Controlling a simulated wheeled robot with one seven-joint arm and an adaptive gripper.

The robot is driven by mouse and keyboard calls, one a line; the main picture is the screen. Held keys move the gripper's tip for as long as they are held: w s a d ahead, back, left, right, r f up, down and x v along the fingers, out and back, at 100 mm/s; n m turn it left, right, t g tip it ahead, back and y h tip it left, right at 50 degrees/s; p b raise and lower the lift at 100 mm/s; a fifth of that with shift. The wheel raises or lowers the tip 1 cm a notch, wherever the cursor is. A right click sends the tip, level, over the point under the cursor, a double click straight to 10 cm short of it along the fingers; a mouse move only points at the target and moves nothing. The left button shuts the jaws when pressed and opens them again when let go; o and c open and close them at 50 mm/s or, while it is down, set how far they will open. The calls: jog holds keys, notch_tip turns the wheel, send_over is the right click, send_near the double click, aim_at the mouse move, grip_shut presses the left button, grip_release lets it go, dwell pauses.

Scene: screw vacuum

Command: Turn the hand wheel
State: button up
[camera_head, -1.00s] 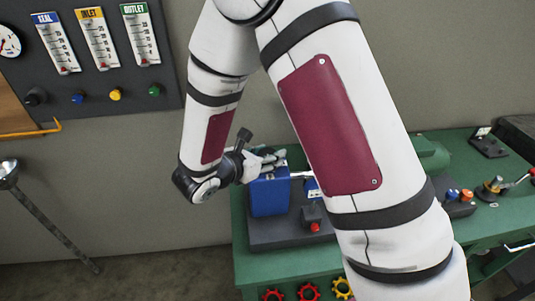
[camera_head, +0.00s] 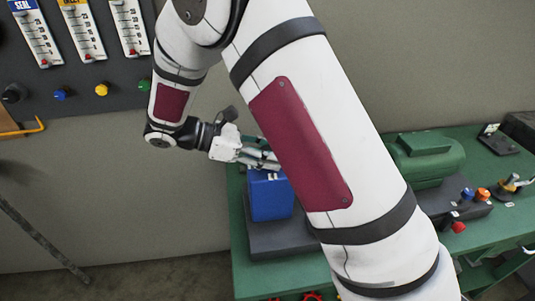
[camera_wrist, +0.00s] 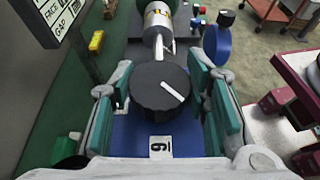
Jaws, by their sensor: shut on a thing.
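The hand wheel (camera_wrist: 160,86) is a round black knob with a white line on its face, in the middle of the wrist view. The line slants down to the right. My gripper (camera_wrist: 163,100) is shut on the wheel, with teal-padded fingers on its left and right sides. The wheel sits over a blue block (camera_wrist: 138,138), where a white tag (camera_wrist: 160,146) bears a number. In the head view, my gripper (camera_head: 262,155) reaches the top of the blue block (camera_head: 270,197); my arm hides much of the area, and the wheel cannot be made out there.
A silver cylinder (camera_wrist: 158,25) with a shaft lies beyond the wheel. A green motor (camera_head: 427,157) and small knobs stand on the green bench (camera_head: 485,240) at right. A gauge panel (camera_head: 85,85) hangs on the wall. A blue disc (camera_wrist: 217,46) stands right of the cylinder.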

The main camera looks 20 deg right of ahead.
jog(key=m+g+y+b, duration=0.2)
jog(key=m+g, duration=0.2)
jog(key=shift+w+f+m+g, duration=0.1)
jog(key=shift+f+m+g, duration=0.05)
jog(key=shift+m+g, duration=0.25)
jog(key=shift+m+g+y+b, duration=0.95)
jog(key=shift+m+g+y, duration=0.7)
jog(key=shift+m, duration=0.25)
jog(key=o, duration=1.2)
